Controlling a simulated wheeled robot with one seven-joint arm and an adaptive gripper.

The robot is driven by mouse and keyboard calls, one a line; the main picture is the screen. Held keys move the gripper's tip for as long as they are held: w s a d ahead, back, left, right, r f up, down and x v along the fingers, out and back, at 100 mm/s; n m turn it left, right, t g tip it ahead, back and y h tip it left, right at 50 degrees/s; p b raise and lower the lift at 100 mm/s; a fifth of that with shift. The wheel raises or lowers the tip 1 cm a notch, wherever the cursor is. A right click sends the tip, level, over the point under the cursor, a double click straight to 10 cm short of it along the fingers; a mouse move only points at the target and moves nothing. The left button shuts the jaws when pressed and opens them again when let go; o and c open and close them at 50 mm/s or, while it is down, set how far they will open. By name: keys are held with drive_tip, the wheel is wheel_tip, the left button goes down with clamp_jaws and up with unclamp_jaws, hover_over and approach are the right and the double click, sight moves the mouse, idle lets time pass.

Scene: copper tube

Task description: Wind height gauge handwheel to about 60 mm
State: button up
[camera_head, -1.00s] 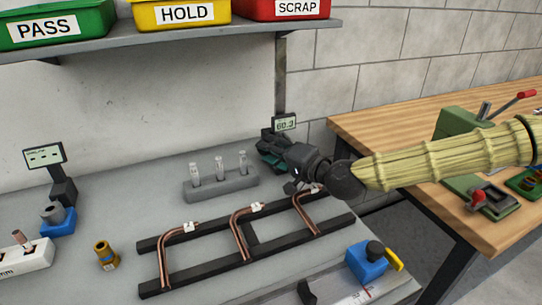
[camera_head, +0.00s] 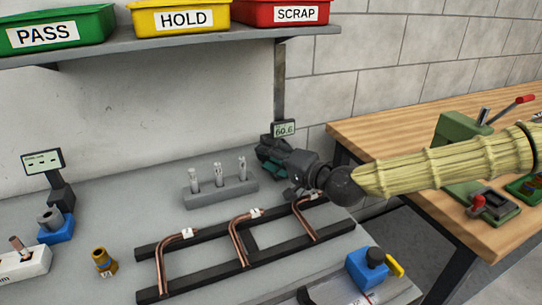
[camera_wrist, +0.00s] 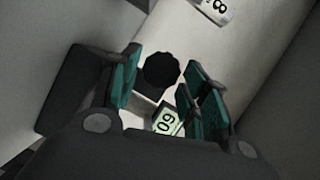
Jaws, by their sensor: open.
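The height gauge display (camera_head: 284,129) stands at the back right of the grey bench and appears to read 60.6. In the wrist view, part of a display (camera_wrist: 166,122) shows "60", turned on its side. A dark, scalloped handwheel (camera_wrist: 161,71) is in the wrist view, beyond and between the fingertips. My gripper (camera_head: 270,150) is at the gauge and hides most of its body in the head view. Its teal-padded fingers (camera_wrist: 157,88) are apart, one on each side of the handwheel's line. I cannot tell whether either finger touches the wheel.
Bent copper tubes (camera_head: 240,240) lie on a black rack just in front of my gripper. A grey block (camera_head: 222,192) with upright pins stands to its left. A blue fixture (camera_head: 366,268) is at the front right. A shelf with labelled bins overhangs the bench.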

drive_tip(key=v, duration=1.2)
drive_tip(key=shift+w, duration=0.1)
